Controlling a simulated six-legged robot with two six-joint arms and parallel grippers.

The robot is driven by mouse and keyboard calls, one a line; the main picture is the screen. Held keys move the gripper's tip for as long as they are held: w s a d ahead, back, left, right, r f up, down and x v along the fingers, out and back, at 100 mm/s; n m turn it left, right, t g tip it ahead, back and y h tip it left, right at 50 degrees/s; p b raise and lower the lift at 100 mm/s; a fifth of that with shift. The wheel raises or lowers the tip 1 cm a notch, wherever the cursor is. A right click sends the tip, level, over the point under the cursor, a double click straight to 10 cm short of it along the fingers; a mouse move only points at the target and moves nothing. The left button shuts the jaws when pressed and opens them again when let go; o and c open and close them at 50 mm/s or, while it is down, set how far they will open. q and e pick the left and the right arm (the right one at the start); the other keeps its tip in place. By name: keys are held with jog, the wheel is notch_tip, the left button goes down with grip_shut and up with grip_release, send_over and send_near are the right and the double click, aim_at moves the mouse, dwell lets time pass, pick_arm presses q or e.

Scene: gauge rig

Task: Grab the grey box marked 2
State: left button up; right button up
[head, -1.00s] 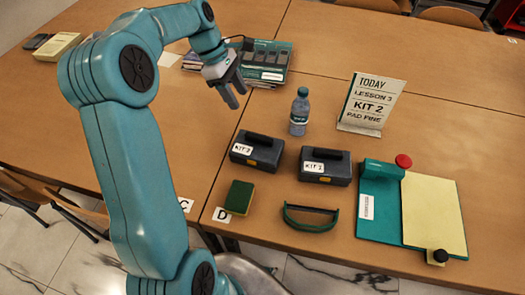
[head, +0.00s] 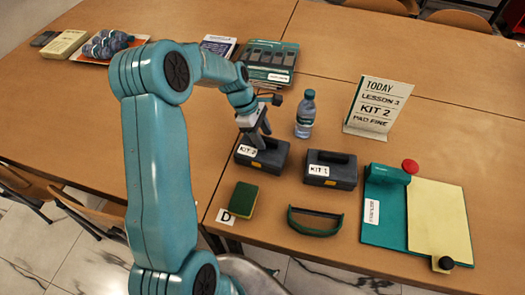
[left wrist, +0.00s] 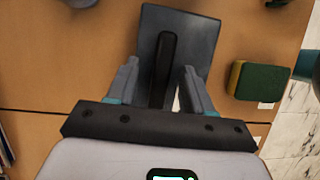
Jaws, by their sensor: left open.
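The grey box marked KIT 2 (head: 270,162) stands on the table, left of a like grey box marked KIT 1 (head: 330,170). My left gripper (head: 258,140) is over the KIT 2 box and hides part of its top. In the left wrist view the dark grey box (left wrist: 197,40) lies below, and its black handle (left wrist: 165,60) runs between the two open fingers (left wrist: 160,85). The fingers are apart from each other, one on each side of the handle. I cannot tell whether they touch the box. My right gripper is in neither view.
A bottle (head: 305,115) and a TODAY sign (head: 377,107) stand behind. A teal board (head: 385,215) lies to the right.

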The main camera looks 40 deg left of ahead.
pick_arm(q)
jog(key=shift+s+d+r, duration=0.1)
jog(key=shift+s+r, duration=0.05)
jog(key=shift+s, duration=0.05)
jog(key=shift+w, duration=0.1)
jog(key=shift+f, duration=0.35)
grip_shut()
dwell(1.5)
